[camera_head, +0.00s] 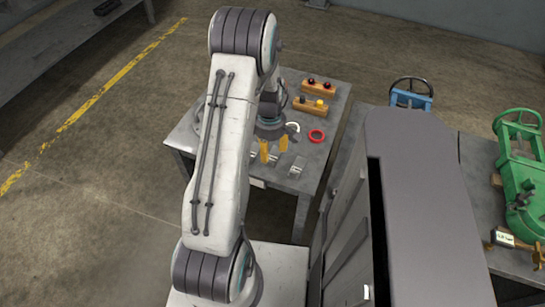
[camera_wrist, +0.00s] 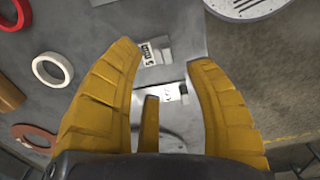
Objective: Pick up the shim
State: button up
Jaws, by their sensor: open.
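My gripper (camera_head: 273,148) is over the grey table, its yellow fingers spread with nothing between them. In the wrist view the gripper (camera_wrist: 162,54) points down at small grey metal pieces that look like shims. One shim (camera_wrist: 155,50) with a printed white label lies between the fingertips. A second labelled piece (camera_wrist: 173,94) lies closer to the palm. Part of a rounded grey piece shows below it, partly hidden by the gripper. In the head view a small light metal piece (camera_head: 297,166) lies right of the fingers. I cannot tell which piece is the task's shim.
On the table (camera_head: 330,108) lie a red ring (camera_head: 317,136), a white ring (camera_wrist: 52,71) and a reddish-brown ring (camera_wrist: 35,137). Two wooden blocks with knobs (camera_head: 318,87) stand at the back. A slotted round disc (camera_wrist: 245,6) is near the edge.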

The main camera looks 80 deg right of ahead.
aim_at(270, 159)
jog(key=shift+a+f, duration=0.2)
jog(key=shift+f, duration=2.3)
jog(key=shift+c, duration=0.3)
grip_shut()
